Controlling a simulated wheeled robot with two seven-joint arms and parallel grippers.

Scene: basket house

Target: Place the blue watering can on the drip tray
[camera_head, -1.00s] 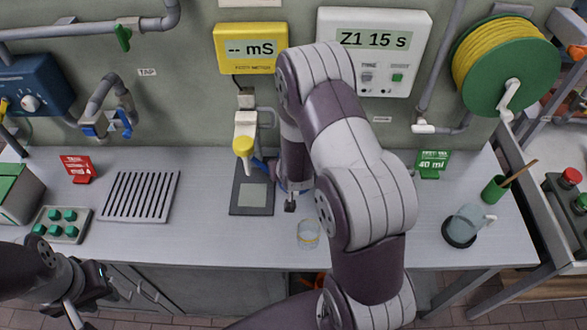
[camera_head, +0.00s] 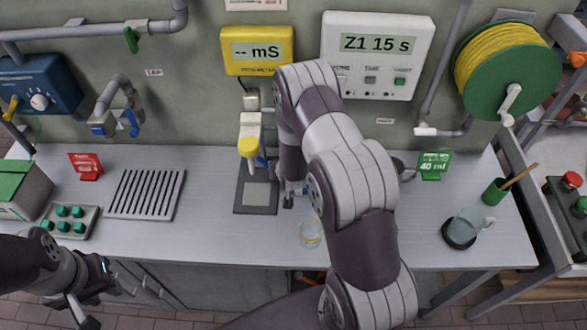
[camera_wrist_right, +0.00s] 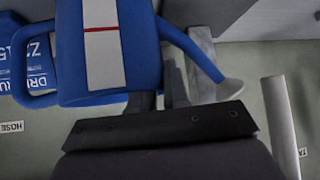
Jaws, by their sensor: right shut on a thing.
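The blue watering can (camera_wrist_right: 145,45) fills the upper left of the right wrist view, with a white stripe crossed by a red line, a handle loop on the left and a spout reaching right. My right gripper (camera_wrist_right: 160,95) is shut on it; the exact grip point is partly hidden. In the head view my right arm hides most of the can and gripper, near the dark pad at mid-bench. The drip tray (camera_head: 145,194), a slotted grey plate, lies empty on the left of the bench. My left gripper (camera_head: 92,285) is low at the left, its jaws unclear.
A dark pad (camera_head: 256,210) lies beneath a yellow-tipped fixture (camera_head: 249,146). A clear glass (camera_head: 310,233) stands near the front edge. A pale blue-grey jug (camera_head: 466,226) and green cup (camera_head: 494,192) stand right.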

